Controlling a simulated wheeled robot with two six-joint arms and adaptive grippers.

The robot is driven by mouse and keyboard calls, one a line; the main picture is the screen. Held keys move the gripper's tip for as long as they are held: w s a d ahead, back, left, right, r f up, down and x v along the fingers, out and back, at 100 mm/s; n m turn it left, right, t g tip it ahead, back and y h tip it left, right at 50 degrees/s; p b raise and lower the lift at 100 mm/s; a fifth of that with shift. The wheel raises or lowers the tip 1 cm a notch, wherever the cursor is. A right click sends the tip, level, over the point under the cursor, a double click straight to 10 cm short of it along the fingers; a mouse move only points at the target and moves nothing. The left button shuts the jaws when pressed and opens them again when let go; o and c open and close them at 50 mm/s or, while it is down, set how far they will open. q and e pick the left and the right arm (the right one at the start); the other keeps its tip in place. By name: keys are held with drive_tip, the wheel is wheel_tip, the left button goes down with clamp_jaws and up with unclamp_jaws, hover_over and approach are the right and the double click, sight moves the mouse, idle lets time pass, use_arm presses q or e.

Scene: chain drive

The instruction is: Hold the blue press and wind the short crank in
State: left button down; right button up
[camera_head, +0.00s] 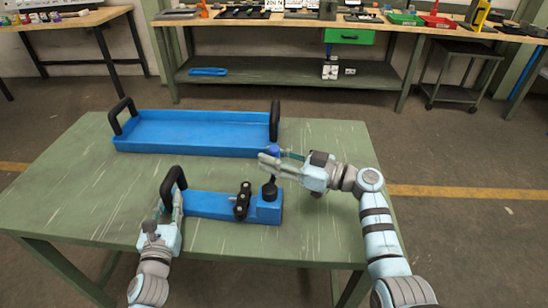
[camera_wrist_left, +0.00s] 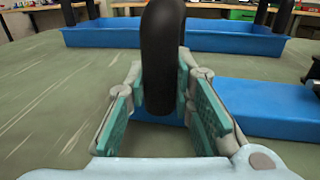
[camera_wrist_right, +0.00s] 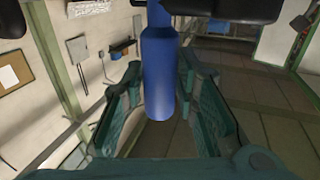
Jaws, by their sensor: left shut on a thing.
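The blue press (camera_head: 212,205) lies on the green table, with a black loop handle (camera_head: 173,178) at its left end and a black clamp-like part on top. My left gripper (camera_head: 175,203) is shut on that handle, whose black bar (camera_wrist_left: 162,60) stands between its fingers in the left wrist view. The short crank (camera_head: 270,188) rises at the press's right end, with a blue grip (camera_head: 273,151) on top. My right gripper (camera_head: 270,163) is at the grip with its fingers open. In the right wrist view the blue grip (camera_wrist_right: 159,70) stands between the fingers, with gaps visible beside it.
A large blue tray (camera_head: 190,140) with two black handles lies behind the press. The green table (camera_head: 75,205) is clear at the left and right. A workbench (camera_head: 290,68) with tools and bins stands at the back, beyond open floor.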

clamp_jaws()
drive_tip(key=m+t, duration=0.1)
drive_tip(key=t+h, duration=0.1)
drive_tip(key=d+m+t+h, duration=0.1)
drive_tip(key=shift+s+f+m+t, duration=0.15)
drive_tip(key=shift+s+m+t, duration=0.15)
drive_tip(key=shift+s+d+m+t+h, duration=0.1)
drive_tip(key=shift+d+m+t+h, duration=0.1)
drive_tip(key=shift+m+t+h, duration=0.35)
drive_tip(key=shift+d+m+t+h, duration=0.2)
drive_tip(key=shift+m+t+h, duration=0.25)
drive_tip(key=shift+t, duration=0.2)
drive_tip(key=o, duration=0.6)
unclamp_jaws()
drive_tip(key=v, duration=1.2)
